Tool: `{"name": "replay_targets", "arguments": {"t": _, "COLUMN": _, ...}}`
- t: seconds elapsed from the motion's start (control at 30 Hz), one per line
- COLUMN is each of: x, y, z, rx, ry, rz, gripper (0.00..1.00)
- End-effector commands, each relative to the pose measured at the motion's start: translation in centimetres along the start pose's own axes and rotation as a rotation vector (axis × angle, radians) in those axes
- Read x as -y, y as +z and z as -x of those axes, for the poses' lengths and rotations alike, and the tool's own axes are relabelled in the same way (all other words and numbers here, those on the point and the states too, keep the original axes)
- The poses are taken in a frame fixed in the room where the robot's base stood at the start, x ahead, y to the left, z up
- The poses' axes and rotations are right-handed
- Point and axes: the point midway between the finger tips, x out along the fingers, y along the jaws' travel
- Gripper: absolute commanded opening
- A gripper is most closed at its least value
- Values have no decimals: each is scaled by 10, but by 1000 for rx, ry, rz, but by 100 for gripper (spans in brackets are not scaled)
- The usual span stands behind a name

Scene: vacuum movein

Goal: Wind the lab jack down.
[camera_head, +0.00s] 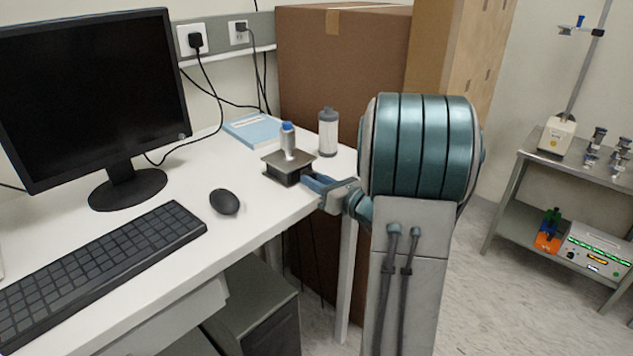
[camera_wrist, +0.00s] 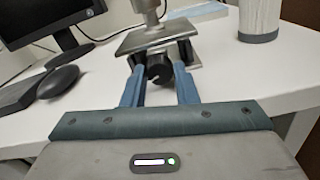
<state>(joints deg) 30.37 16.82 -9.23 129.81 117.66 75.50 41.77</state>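The lab jack (camera_head: 288,175) stands low at the desk's right end. A small blue-capped bottle (camera_head: 288,141) stands upright on its top plate. In the wrist view, the jack's top plate (camera_wrist: 135,43) is above its dark round knob (camera_wrist: 158,67), which faces my gripper. My gripper (camera_wrist: 160,74) reaches in from the desk's right edge, its blue fingers on either side of the knob. I cannot tell whether they press on it or leave a small gap. In the head view my arm and gripper partly hide the jack's near side.
A grey-white bottle (camera_head: 328,132) stands just right of the jack, and a blue book (camera_head: 252,129) lies behind it. A mouse (camera_head: 224,202), keyboard (camera_head: 105,262) and monitor (camera_head: 90,95) are to the left. A large cardboard box (camera_head: 340,65) stands behind the desk.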

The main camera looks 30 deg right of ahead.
Motion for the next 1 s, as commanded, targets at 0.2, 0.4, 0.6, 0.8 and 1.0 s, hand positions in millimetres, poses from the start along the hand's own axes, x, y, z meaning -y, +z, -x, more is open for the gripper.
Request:
{"name": "replay_targets", "arguments": {"t": 0.2, "x": 0, "y": -4, "z": 0, "rx": 0, "ry": 2, "rz": 52, "gripper": 4}}
{"name": "replay_targets", "arguments": {"t": 0.4, "x": 1, "y": -5, "z": 0, "rx": 2, "ry": 1, "rz": 186, "gripper": 4}}
{"name": "replay_targets", "arguments": {"t": 0.6, "x": 0, "y": -2, "z": 0, "rx": 0, "ry": 1, "rz": 262, "gripper": 4}}
{"name": "replay_targets", "arguments": {"t": 0.8, "x": 0, "y": 0, "z": 0, "rx": -2, "ry": 0, "rz": 268, "gripper": 4}}
{"name": "replay_targets", "arguments": {"t": 1.0, "x": 0, "y": -1, "z": 0, "rx": -2, "ry": 0, "rz": 267, "gripper": 46}}
